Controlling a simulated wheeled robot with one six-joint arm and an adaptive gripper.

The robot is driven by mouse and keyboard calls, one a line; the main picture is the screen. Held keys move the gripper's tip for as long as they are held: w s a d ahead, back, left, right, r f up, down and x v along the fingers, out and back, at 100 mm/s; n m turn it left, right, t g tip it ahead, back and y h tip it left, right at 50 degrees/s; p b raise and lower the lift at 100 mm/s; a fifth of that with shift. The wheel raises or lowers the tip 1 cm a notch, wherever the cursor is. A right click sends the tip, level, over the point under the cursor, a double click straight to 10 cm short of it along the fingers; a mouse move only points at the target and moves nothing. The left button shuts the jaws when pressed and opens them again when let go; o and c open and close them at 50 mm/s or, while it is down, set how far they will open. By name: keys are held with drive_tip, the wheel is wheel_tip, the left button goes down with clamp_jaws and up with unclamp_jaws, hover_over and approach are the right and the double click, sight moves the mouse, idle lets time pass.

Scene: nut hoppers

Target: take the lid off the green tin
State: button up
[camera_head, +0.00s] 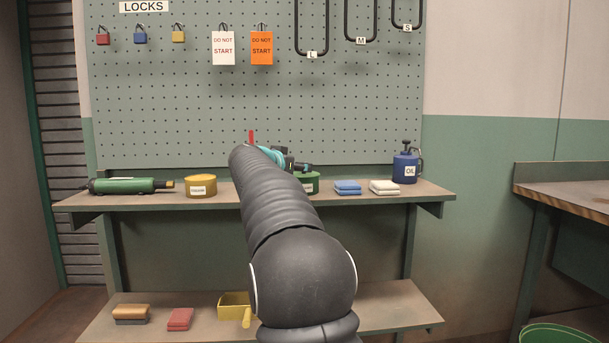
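The green tin (313,183) stands on the upper shelf, just right of my arm. Only its right part shows, with a bit of a white label; the rest is hidden behind my arm. Whether its lid is on it cannot be made out. My gripper (305,167) is small and dark at the far end of the arm, in front of or above the tin's top edge. Its fingers are mostly hidden, so I cannot tell whether they are open, shut or touching the lid.
The upper shelf (420,194) also holds a green tool (125,186), yellow tin (201,186), blue cloths (347,187), white cloths (384,187) and blue oil can (406,166). A red tip (251,137) shows behind my arm. The pegboard (180,110) rises behind.

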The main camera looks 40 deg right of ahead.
drive_tip(key=shift+w+x, duration=0.25)
drive_tip(key=shift+x, duration=2.4)
drive_tip(key=shift+r, duration=0.15)
clamp_jaws()
